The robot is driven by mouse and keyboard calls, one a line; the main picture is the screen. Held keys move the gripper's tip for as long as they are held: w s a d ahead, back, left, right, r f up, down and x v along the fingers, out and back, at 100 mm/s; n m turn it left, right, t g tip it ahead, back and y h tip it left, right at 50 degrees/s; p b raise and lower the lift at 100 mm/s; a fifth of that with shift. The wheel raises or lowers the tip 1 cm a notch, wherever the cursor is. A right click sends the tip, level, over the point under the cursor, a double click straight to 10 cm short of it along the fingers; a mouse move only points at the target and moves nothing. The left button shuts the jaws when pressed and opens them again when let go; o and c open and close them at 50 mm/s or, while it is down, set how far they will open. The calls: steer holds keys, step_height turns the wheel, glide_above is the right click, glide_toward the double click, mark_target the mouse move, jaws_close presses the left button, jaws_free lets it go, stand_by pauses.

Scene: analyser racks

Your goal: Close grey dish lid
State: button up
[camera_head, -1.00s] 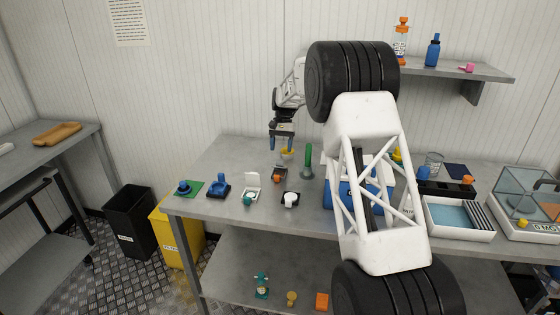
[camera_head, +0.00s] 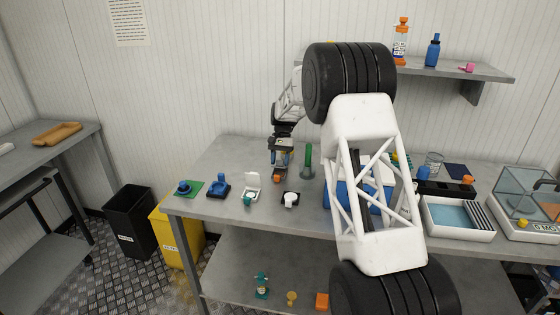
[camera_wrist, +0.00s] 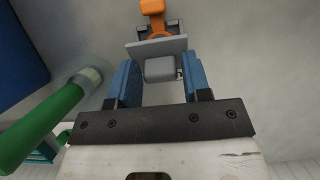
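The grey dish shows in the wrist view as a grey flat panel (camera_wrist: 157,47), which looks like its raised lid, with a smaller grey block (camera_wrist: 160,69) on its near side. An orange knob (camera_wrist: 154,7) is beyond the panel; it also shows in the head view (camera_head: 277,179), at the front of the dish. My gripper (camera_head: 279,166) is low over the table, just behind the dish. In the wrist view its blue fingers (camera_wrist: 160,76) are apart, either side of the grey block, with a small gap showing. The dish's inside is hidden.
A green-handled tool (camera_head: 309,160) stands close to the right of my gripper. The table's front left (camera_head: 215,209) is clear.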

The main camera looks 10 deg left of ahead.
steer(key=c, duration=0.6)
steer(key=shift+s, duration=0.1)
steer(key=shift+s+f+t, duration=0.2)
steer(key=shift+s+t, duration=0.25)
steer(key=shift+t, duration=0.75)
steer(key=shift+s+f+t, duration=0.3)
steer(key=shift+f+t, duration=0.05)
steer(key=shift+t, duration=0.55)
steer(key=shift+s+f+t, duration=0.3)
steer(key=shift+f+t, duration=0.05)
steer(key=shift+t, duration=0.55)
steer(key=o, duration=0.9)
steer(key=shift+o, duration=0.2)
steer(key=shift+r, duration=0.1)
